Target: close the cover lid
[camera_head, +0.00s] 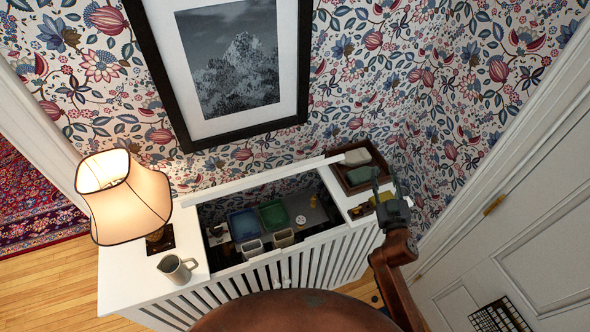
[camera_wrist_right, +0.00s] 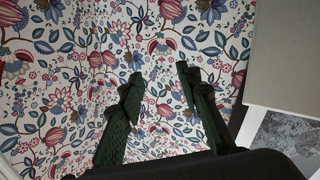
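The white slatted cover (camera_head: 330,255) stands against the wallpapered wall with its top opening uncovered. Its lid (camera_head: 262,182) appears raised at the back edge, seen nearly edge-on as a thin white strip. My right gripper (camera_head: 385,182) is above the right end of the cover, right of the lid and apart from it. In the right wrist view my right gripper (camera_wrist_right: 160,88) has its two dark green fingers spread, with only wallpaper between them. A pale flat panel fills the upper right there; I cannot tell if it is the lid. My left gripper is not in view.
Blue and green bins (camera_head: 273,215) and small cups sit inside the opening. A brown tray (camera_head: 343,180) holds soft items at the right end. A lit lamp (camera_head: 125,195) and a pitcher (camera_head: 177,269) stand on the left end. A framed picture (camera_head: 235,65) hangs above.

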